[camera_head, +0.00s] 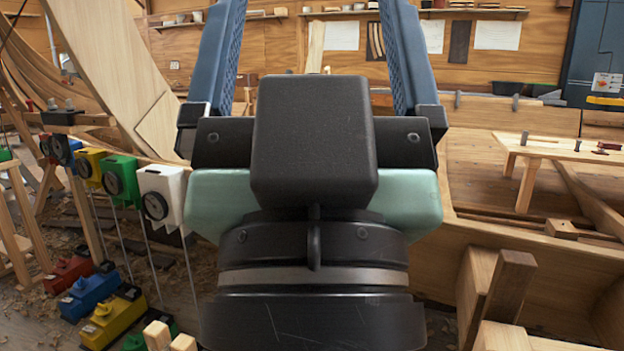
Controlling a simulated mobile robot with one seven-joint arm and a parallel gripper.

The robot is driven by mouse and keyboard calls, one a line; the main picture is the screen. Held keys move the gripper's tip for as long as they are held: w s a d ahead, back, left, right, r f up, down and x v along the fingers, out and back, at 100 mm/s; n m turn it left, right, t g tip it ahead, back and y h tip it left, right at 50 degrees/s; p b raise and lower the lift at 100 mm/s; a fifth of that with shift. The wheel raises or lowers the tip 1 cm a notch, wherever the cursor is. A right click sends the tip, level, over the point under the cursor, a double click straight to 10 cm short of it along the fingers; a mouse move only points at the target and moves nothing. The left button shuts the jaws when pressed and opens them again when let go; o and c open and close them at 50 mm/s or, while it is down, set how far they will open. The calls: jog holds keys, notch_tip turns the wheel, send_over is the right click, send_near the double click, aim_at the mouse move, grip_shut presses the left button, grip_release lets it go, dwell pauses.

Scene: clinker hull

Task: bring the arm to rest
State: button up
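My gripper (312,12) fills the middle of the head view, close to the camera and pointing away from it. Its two blue fingers stand wide apart, with the far wall showing between them. Their tips reach the top edge of the picture. Nothing is seen between the fingers, and the gripper's body touches nothing that I can see. The black housing and pale green collar of my wrist hide the middle of the workshop floor and part of the boat.
A wooden hull (540,250) and a small bench (570,150) are at right. At left, several coloured dial boxes, including a white one (165,195), stand on thin rods above coloured blocks such as a yellow one (112,322). Curved planks (110,60) lean behind them.

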notch_tip(320, 180, up, 24)
jog(key=p, duration=2.2)
jog(key=shift+r, duration=0.15)
jog(key=shift+w, duration=0.1)
